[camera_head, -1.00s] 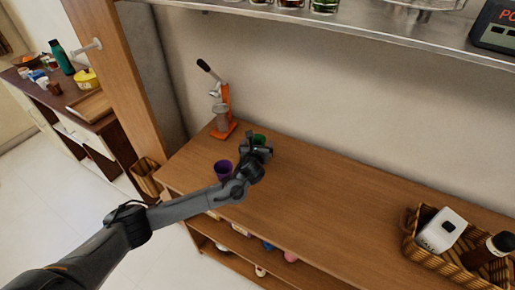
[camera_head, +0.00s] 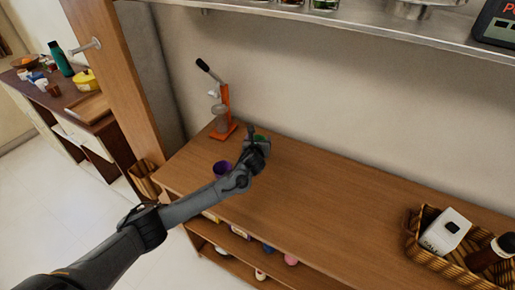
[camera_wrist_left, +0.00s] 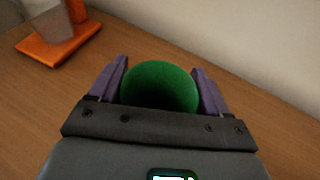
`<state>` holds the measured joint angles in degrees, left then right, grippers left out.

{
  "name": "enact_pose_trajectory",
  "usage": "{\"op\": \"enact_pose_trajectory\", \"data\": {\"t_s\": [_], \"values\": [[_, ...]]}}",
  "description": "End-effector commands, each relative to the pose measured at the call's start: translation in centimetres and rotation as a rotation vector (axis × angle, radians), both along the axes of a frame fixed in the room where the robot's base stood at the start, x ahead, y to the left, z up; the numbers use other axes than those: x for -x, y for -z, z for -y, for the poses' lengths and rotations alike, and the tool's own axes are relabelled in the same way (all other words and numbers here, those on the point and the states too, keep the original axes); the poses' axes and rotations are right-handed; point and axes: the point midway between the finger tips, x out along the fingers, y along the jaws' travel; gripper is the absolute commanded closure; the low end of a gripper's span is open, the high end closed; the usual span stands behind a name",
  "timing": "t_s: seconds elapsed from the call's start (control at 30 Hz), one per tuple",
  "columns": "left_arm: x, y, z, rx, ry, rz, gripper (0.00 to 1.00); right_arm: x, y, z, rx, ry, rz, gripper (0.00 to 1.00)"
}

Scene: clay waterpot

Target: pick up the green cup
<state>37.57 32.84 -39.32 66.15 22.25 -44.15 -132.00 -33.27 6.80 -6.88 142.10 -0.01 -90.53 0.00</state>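The green cup (camera_wrist_left: 160,86) sits in the left wrist view between the two purple-grey fingers of my left gripper (camera_wrist_left: 162,80). The fingers are spread to about the cup's width, one on each side, and I cannot tell if they touch it. In the head view the green cup (camera_head: 261,138) is mostly hidden by my left gripper (camera_head: 258,142), low over the wooden counter. My right gripper is not in view.
A purple cup (camera_head: 222,168) stands on the counter (camera_head: 320,200), close beside my left arm. An orange juicer (camera_head: 225,115) stands behind, near the wall. A wicker basket (camera_head: 432,258) with items is at the right. The counter's middle is clear.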

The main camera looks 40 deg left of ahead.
Motion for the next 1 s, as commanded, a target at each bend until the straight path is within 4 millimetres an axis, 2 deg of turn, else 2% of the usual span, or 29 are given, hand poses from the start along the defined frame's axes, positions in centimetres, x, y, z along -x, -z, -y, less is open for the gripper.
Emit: {"op": "enact_pose_trajectory", "data": {"t_s": [0.03, 0.2, 0.23, 0.47, 0.67, 0.9, 0.93, 1.0], "values": [[0.0, 0.0, 0.0, 0.000, 0.000, 0.000, 0.31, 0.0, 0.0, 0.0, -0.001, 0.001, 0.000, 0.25], [0.0, 0.0, 0.0, 0.000, 0.000, 0.000, 0.57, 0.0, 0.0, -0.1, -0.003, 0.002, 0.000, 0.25], [0.0, 0.0, 0.0, 0.000, 0.000, 0.000, 0.59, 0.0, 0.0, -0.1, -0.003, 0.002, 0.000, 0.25], [0.0, 0.0, 0.0, 0.000, 0.000, 0.000, 0.59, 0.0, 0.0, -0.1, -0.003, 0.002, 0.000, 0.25], [0.0, -0.9, 0.0, 0.000, -0.001, 0.000, 0.59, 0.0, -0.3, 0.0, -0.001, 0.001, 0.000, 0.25], [0.0, -4.3, 0.0, -0.001, 0.001, 0.003, 0.59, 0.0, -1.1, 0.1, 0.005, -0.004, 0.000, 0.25], [0.0, -4.7, 0.2, -0.002, 0.001, 0.001, 0.59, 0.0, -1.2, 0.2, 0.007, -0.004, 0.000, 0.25], [0.1, -5.4, 1.8, 0.000, 0.004, 0.002, 0.59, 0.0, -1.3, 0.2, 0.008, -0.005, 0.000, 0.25]]}}
